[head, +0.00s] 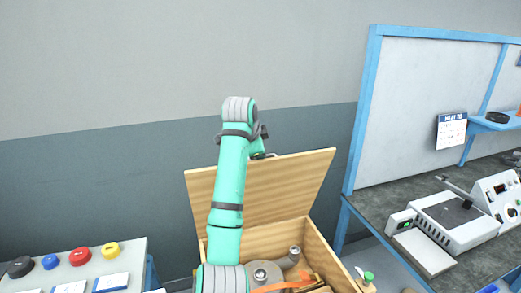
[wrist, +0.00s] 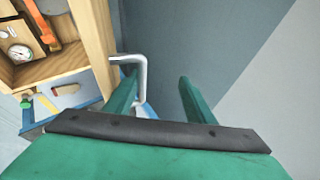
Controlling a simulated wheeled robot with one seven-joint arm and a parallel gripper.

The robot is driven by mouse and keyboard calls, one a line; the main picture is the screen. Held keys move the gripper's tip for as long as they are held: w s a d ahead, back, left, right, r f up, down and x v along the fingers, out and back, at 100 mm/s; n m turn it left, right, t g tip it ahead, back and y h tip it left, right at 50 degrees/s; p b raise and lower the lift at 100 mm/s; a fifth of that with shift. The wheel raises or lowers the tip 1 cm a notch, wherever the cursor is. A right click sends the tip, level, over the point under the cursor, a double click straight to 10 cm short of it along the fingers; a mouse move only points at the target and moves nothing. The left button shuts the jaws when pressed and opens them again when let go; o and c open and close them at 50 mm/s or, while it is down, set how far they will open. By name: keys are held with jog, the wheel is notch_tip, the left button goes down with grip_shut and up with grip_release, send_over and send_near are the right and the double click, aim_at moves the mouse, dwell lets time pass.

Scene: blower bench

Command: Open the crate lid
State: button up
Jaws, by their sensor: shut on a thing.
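The wooden crate (head: 327,262) stands open below my arm in the head view. Its lid (head: 285,185) is raised nearly upright at the back and leans away from the opening. My gripper (head: 262,152) is at the lid's top edge, partly hidden behind my arm. In the wrist view my gripper (wrist: 157,76) is shut on the bent metal lid handle (wrist: 140,68), which shows against the left finger. A strip of the lid's wood (wrist: 95,42) is left of the handle. How the handle sits between the fingers is not fully clear.
Inside the crate are a grey metal part (head: 263,274) and an orange piece (head: 285,286). A table with coloured round caps (head: 79,257) is at left. A blue-framed bench (head: 362,205) with instruments is at right. A grey wall is behind.

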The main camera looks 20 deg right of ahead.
jog(key=o, duration=0.4)
jog(key=shift+t, duration=0.4)
jog(key=r, duration=0.1)
jog(key=a+r, duration=0.1)
jog(key=r, duration=0.1)
jog(key=a+r, duration=0.1)
jog(key=r, duration=0.1)
jog(key=shift+s+a+r, duration=0.2)
jog(key=shift+s, duration=0.15)
jog(key=a+r, duration=0.1)
jog(key=s+a, duration=0.1)
jog(key=a, duration=0.1)
jog(key=shift+s+r, duration=0.15)
jog(key=shift+r, duration=0.25)
jog(key=c, duration=0.8)
jog(key=shift+o, duration=0.2)
jog(key=shift+s+d+r, duration=0.2)
jog(key=shift+s, duration=0.3)
jog(key=shift+s+d, duration=0.15)
jog(key=shift+f, duration=0.1)
jog(key=shift+s, duration=0.15)
jog(key=shift+d, duration=0.1)
